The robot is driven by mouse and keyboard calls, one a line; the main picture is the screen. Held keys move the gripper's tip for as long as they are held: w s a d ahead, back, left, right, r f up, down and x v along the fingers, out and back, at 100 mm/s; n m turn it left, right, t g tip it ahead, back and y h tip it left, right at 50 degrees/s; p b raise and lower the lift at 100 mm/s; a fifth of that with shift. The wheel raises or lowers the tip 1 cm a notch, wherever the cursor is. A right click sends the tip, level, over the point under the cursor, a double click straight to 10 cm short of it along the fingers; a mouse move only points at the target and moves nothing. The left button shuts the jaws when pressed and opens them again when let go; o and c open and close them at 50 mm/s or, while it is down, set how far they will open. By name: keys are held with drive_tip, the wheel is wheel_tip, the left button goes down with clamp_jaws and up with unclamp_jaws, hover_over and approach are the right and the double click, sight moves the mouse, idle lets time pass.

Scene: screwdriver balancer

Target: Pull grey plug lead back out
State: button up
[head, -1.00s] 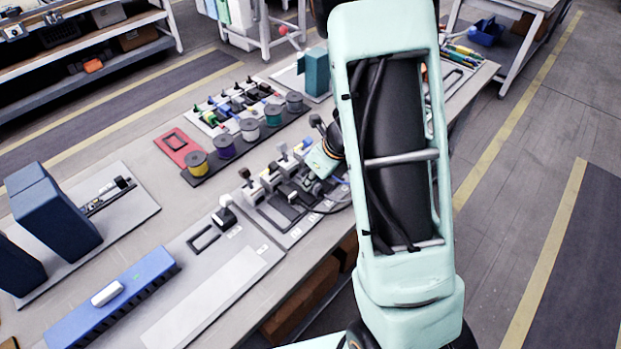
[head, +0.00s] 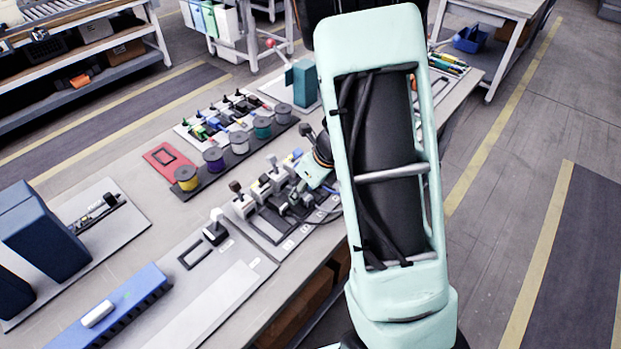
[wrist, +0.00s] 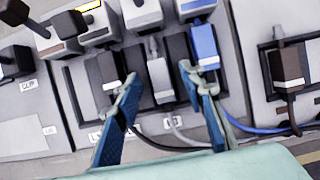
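The grey plug (wrist: 159,80) sits in the frame between a black plug (wrist: 108,72) on its left and a blue plug (wrist: 205,46) on its right. Its grey lead (wrist: 175,128) runs down and right from it. My gripper (wrist: 160,77) is open, with one fingertip on each side of the grey plug and a visible gap to it on both sides. The left fingertip lies close to the black plug, the right one close to the blue plug. In the head view my gripper (head: 314,172) is over the plug panel, its fingers too small to make out.
A brown plug (wrist: 286,65) stands in a separate socket to the right. Black and blue leads cross below the plugs, near my fingers. Levers (head: 236,187) line the back of the panel. Wire spools (head: 213,158) and a blue rail (head: 110,310) share the bench.

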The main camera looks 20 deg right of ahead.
drive_tip(key=v, duration=1.1)
idle(1.1)
